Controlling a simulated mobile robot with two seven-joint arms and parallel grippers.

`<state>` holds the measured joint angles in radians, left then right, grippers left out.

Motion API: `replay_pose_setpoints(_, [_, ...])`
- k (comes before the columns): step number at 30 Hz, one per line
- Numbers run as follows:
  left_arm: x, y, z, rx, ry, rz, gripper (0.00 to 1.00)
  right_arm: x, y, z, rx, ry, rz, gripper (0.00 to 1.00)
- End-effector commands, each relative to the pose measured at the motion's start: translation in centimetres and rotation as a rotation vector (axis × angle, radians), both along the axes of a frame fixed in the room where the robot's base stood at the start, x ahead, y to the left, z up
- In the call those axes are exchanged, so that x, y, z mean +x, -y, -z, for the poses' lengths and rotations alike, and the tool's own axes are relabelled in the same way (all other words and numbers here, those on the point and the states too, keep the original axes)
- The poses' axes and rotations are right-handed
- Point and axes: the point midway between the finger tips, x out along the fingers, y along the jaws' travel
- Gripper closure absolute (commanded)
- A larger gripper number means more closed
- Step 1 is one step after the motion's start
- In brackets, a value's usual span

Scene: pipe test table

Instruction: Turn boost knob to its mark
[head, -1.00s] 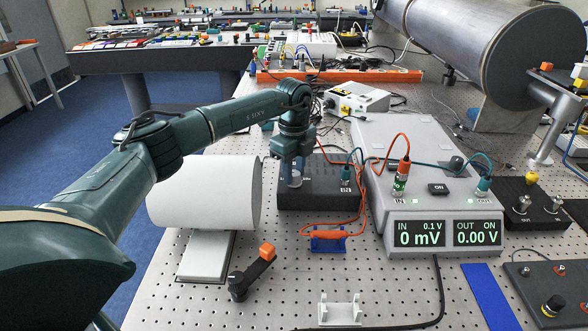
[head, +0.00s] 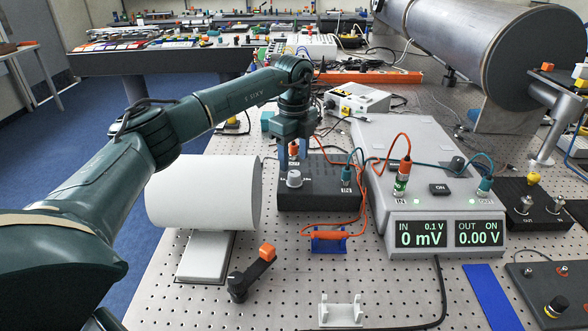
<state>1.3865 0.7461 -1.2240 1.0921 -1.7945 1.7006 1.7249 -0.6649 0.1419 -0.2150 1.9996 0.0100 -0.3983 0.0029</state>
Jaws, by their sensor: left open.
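The boost knob appears to be the light grey knob (head: 294,178) on top of the black box (head: 320,200), left of the grey meter unit; its mark is too small to make out. My left gripper (head: 292,150) points down above and behind the knob, apart from it. It is open and empty, and the knob is in clear view below it. An orange plug (head: 293,149) on the black box shows by the gripper. My right gripper is not in view.
The grey meter unit (head: 405,150) with cables and displays stands right of the black box. A white cylinder (head: 200,192) lies close on its left. Orange cable loops hang over the box's right side. The perforated table front is partly clear.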

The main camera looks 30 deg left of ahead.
Motion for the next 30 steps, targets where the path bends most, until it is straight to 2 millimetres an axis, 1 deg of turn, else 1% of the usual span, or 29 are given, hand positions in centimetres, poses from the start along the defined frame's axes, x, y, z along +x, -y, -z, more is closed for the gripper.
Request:
replay_pose_setpoints(1, [0.1, 0.0, -1.2, 0.000, 0.005, 0.000, 0.48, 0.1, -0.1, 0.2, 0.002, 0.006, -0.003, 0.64])
replay_pose_setpoints(6, [0.1, 0.0, -5.0, -0.001, 0.004, -0.001, 0.48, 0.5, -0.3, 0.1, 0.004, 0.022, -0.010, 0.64])
replay_pose_setpoints(9, [0.0, 0.0, -6.7, 0.000, 0.003, -0.001, 0.48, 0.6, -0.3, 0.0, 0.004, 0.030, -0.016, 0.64])
replay_pose_setpoints(12, [0.0, 0.0, -7.8, 0.000, 0.001, -0.002, 0.48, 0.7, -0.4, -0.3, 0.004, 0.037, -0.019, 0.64])
replay_pose_setpoints(18, [0.0, 0.0, -8.7, 0.000, 0.000, -0.001, 0.48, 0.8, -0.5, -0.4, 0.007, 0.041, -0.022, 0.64])
replay_pose_setpoints(30, [0.0, 0.0, -8.6, 0.000, 0.000, -0.001, 0.48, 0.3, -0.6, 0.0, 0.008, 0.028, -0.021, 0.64])
